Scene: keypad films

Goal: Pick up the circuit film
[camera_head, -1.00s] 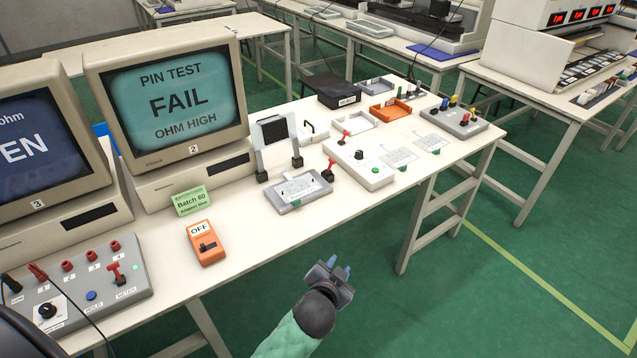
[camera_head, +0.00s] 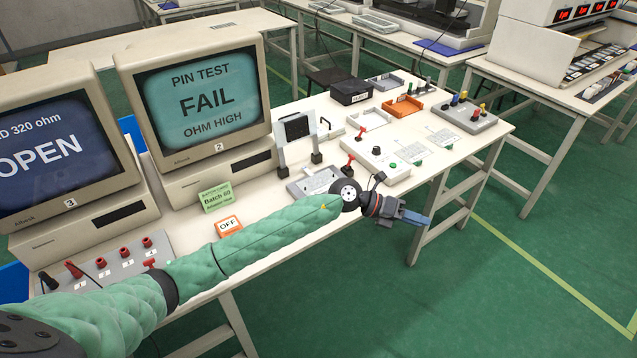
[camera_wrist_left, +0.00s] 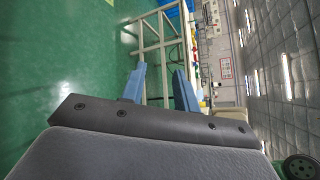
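Two thin pale sheets with fine printed lines, which look like circuit films, lie flat on the white bench in the head view: one nearer (camera_head: 406,158) and one farther right (camera_head: 443,137). A grey tray (camera_head: 297,191) holding another printed sheet (camera_head: 320,181) is partly hidden by my left arm. My left gripper (camera_head: 418,218) is past the bench's front edge, to the right of the tray and apart from the sheets. In the left wrist view its two blue fingers (camera_wrist_left: 160,88) stand apart with nothing between them. My right gripper is not in view.
A white box with a red lever (camera_head: 370,165) stands behind my gripper. An orange tray (camera_head: 403,107), black box (camera_head: 351,91) and grey button panel (camera_head: 458,117) are farther back. Monitors (camera_head: 205,95) line the left. Floor in front of the bench is clear.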

